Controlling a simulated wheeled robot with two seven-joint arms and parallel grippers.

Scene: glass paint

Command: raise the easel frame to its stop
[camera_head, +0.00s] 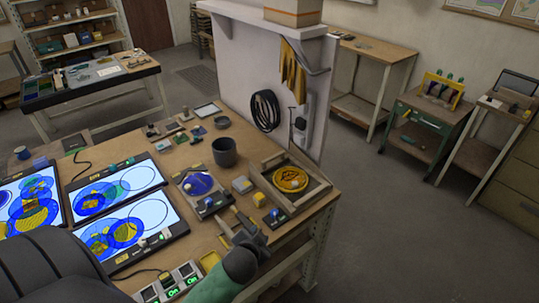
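A wooden frame (323,189) with a yellow disc (290,179) inside it lies low, nearly flat, at the right end of the workbench. I take it as the easel frame; its hinge and stop cannot be made out. My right gripper (243,228), on an arm with a green link, is at the bench's near right part, below and left of the frame in the picture. It looks apart from the frame. Its fingers are dark and small among other parts, so their opening is unclear. My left gripper is not in view.
Lit screens with blue and yellow circles (117,185) cover the bench's left part. A dark cup (224,152), a yellow block (242,185) and a blue-disc panel (198,184) stand left of the frame. A white partition (262,75) rises behind. Open floor lies right.

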